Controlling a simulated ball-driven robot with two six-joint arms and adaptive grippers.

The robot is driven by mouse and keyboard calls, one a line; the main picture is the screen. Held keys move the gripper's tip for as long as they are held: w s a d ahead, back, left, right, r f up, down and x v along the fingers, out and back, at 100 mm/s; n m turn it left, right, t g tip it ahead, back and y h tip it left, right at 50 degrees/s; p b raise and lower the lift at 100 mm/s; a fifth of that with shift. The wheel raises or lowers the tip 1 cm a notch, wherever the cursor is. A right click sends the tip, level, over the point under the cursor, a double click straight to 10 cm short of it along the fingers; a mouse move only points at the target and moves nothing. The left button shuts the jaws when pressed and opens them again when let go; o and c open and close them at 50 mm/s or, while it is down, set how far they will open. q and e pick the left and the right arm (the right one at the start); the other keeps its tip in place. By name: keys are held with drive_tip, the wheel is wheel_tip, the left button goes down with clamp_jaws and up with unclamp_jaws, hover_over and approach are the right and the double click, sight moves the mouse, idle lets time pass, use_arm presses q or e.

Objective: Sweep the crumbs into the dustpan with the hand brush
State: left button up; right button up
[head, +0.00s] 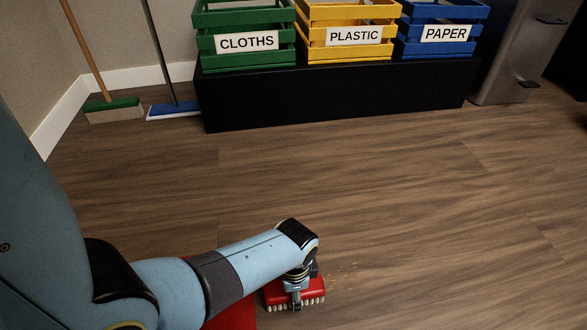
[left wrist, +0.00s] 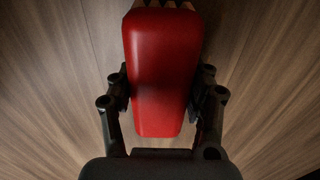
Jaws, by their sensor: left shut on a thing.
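The red hand brush (head: 275,289) with pale bristles is near the floor at the lower middle of the head view. My left gripper (head: 297,289) is shut on it from above. In the left wrist view the red back of the brush (left wrist: 162,75) sits between both fingers of the left gripper (left wrist: 160,88), with bristle tips at the top edge. Small tan crumbs (head: 345,272) lie scattered on the floor just right of the brush. A red surface (head: 235,317), apparently the dustpan, shows left of the brush, mostly hidden by my left arm. My right gripper is not in view.
A black bench (head: 330,97) holds a green CLOTHS crate (head: 245,60), a yellow PLASTIC crate (head: 345,52) and a blue PAPER crate (head: 438,48). A grey bin (head: 515,60) stands back right. The wooden floor between is clear.

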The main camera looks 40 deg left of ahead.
use_arm(q)
drive_tip(key=shift+f, duration=0.6)
idle(0.4)
drive_tip(key=shift+w+a+r, duration=0.15)
drive_tip(key=shift+w+a, duration=0.85)
drive_tip(key=shift+a, duration=0.15)
drive_tip(key=shift+w+a, duration=0.95)
drive_tip(key=shift+a, duration=0.15)
drive_tip(key=shift+s+d+p, duration=0.35)
drive_tip(key=shift+s+d, duration=0.3)
drive_tip(key=shift+d, duration=0.15)
drive_tip(key=shift+s+d+f, duration=0.2)
drive_tip(key=shift+s+d, duration=0.25)
drive_tip(key=shift+s+d+r+p, duration=0.1)
drive_tip(key=shift+s+d+p, duration=0.5)
drive_tip(key=shift+d, duration=0.2)
drive_tip(key=shift+s+d, duration=0.25)
drive_tip(key=shift+s, duration=0.15)
drive_tip(key=shift+w+a, duration=1.2)
drive_tip(key=shift+a, duration=0.1)
